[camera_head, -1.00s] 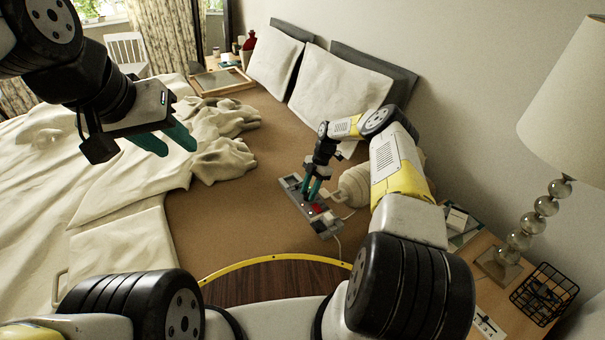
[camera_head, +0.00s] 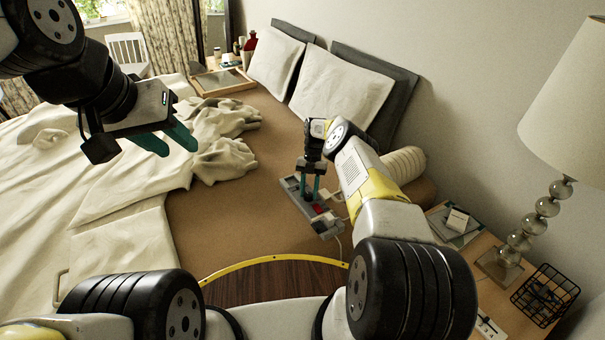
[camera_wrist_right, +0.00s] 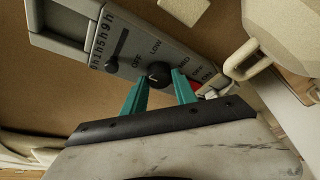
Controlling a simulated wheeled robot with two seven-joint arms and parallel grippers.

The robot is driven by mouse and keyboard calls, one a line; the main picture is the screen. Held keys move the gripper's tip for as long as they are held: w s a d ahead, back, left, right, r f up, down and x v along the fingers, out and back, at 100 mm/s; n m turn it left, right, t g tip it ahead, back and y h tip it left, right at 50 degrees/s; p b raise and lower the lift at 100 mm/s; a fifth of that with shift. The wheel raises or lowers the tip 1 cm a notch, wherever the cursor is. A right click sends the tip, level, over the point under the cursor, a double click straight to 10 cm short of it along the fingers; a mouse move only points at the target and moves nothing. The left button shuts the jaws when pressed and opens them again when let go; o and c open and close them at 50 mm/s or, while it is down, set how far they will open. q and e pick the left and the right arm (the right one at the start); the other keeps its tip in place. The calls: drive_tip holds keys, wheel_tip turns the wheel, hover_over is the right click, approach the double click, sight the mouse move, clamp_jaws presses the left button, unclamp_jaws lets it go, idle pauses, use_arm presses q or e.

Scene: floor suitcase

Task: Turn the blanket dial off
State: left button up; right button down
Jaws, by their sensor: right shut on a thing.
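The blanket controller (camera_head: 327,227), a long grey box, lies on the brown bed surface. In the right wrist view the controller (camera_wrist_right: 73,33) shows a slider and a round dark dial (camera_wrist_right: 155,72) with OFF and LOW printed beside it. More labels sit to the right, partly hidden. My right gripper (camera_head: 311,197) reaches down onto the controller; its teal fingers (camera_wrist_right: 162,80) are shut on the dial, one on each side. I cannot tell which label the dial points to. My left gripper (camera_head: 178,145) is open and empty above the bed at the left.
A rumpled cream blanket (camera_head: 110,200) covers the bed's left side. A cream jug-like object (camera_wrist_right: 275,50) with a handle lies close to the controller. Pillows (camera_head: 335,90) lean at the wall. A nightstand with a lamp (camera_head: 547,207) and wire basket (camera_head: 545,297) stands right.

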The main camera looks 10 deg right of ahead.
drive_tip(key=shift+d+f, duration=0.1)
idle(0.3)
drive_tip(key=c, duration=1)
unclamp_jaws()
